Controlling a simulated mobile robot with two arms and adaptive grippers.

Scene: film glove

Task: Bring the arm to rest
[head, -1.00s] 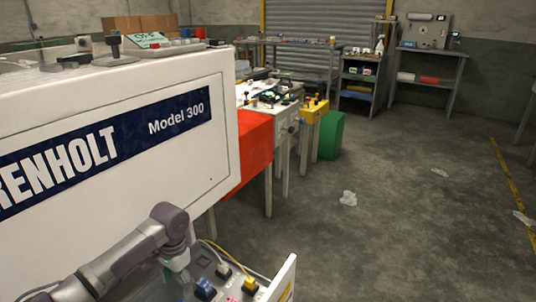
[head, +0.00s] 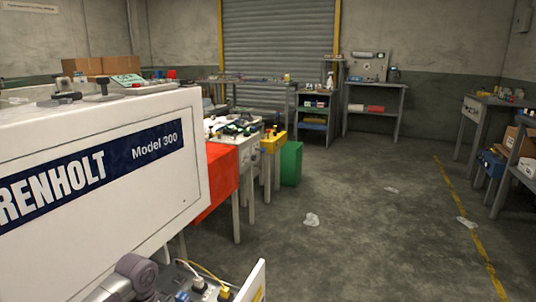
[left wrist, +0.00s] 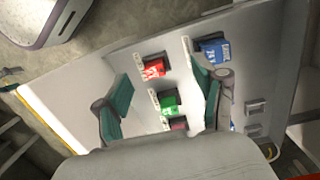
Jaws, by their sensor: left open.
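My left arm shows at the lower left of the head view, but its gripper is out of that picture. In the left wrist view my left gripper (left wrist: 163,82) is open, its two teal-padded fingers spread apart with nothing seen between them. Beyond the fingers lies a white panel (left wrist: 135,58) with a red labelled part (left wrist: 153,69), a green one (left wrist: 169,104) and a blue one (left wrist: 214,50). I cannot tell the gap between the fingers and the panel. My right gripper is in neither view.
A large white machine (head: 120,190) marked Model 300 fills the left, close to my arm. Below it, a white-walled tray (head: 256,281) holds plugs. A red cabinet (head: 221,172) and green bin (head: 291,163) stand beyond. The floor is open, with crumpled scraps (head: 312,220).

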